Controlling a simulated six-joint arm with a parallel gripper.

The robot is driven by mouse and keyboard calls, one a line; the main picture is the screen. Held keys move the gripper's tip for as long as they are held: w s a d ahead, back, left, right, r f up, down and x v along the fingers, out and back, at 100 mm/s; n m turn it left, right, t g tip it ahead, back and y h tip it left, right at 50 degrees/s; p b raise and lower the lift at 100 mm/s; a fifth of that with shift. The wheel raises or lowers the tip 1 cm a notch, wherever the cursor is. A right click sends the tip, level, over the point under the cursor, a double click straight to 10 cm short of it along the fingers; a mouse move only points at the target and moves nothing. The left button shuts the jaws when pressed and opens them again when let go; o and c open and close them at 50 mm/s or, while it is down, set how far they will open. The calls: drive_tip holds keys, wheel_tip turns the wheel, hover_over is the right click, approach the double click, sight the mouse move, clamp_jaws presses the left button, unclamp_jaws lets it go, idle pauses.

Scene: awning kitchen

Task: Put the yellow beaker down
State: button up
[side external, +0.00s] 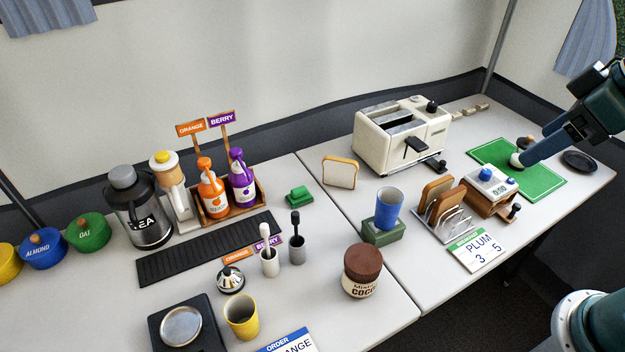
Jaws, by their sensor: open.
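The yellow beaker (242,316) stands upright on the counter at the front left, beside a black scale-like base with a round metal plate (181,327). Nothing holds it. My gripper (524,158) is at the far right, over the green mat (545,186), far from the beaker. It is open, with its tips close to a small white round thing (515,160); I cannot tell whether they touch.
A blue cup (389,207) stands on a green block. A cocoa jar (362,272), toast rack (443,212) and toaster (402,135) lie between. Two stirrers in small cups (269,262) and an order card (288,342) are near the beaker.

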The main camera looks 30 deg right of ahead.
drive_tip(key=s+d+m, duration=0.1)
drive_tip(key=s+d, duration=0.1)
drive_tip(key=s, duration=0.1)
drive_tip(key=s+d+m+h, duration=0.1)
drive_tip(key=s, duration=0.1)
drive_tip(key=shift+f+m, duration=0.3)
